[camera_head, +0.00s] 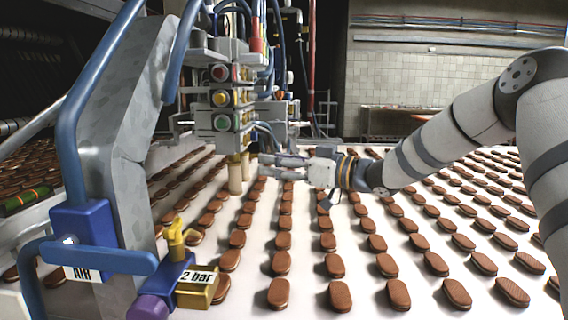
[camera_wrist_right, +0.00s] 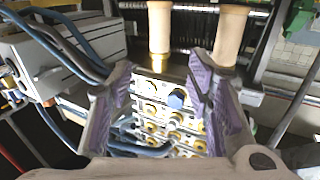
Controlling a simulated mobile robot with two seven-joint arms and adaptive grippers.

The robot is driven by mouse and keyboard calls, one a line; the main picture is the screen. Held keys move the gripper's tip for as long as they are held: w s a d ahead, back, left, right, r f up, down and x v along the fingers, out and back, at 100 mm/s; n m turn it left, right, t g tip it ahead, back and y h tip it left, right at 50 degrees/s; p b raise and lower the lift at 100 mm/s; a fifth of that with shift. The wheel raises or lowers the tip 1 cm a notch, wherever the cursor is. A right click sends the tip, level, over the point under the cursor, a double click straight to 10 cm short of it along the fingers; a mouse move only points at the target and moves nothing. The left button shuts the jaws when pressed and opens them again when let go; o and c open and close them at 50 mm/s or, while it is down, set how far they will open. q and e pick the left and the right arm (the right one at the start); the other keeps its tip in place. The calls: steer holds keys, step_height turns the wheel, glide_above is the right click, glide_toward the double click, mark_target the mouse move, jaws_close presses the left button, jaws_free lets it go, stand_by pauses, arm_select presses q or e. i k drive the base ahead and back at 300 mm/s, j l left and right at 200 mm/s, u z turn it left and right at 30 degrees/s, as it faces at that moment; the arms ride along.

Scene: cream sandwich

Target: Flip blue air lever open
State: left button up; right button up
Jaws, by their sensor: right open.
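The blue air lever (camera_head: 105,260) is at the lower left in the head view. It lies roughly horizontal across a blue valve body (camera_head: 84,222), above a white AIR label (camera_head: 82,274). My right gripper (camera_head: 264,166) is far from it, in the middle of the picture beside the machine head. It is open and empty. In the wrist view its two purple-lined fingers (camera_wrist_right: 160,78) stand apart, with machine parts and brass fittings showing beyond them. The lever is not seen in the wrist view. My left gripper is not in view.
A brass regulator marked 2 bar (camera_head: 197,286) and a yellow tap (camera_head: 177,236) sit right of the lever. A grey metal post (camera_head: 130,130) and blue pipe (camera_head: 68,150) rise behind. A white conveyor (camera_head: 305,298) carries rows of brown biscuits. Button boxes (camera_head: 221,98) hang above it.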

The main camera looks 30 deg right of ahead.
mark_target(66, 250)
steer(key=k+j, duration=1.25)
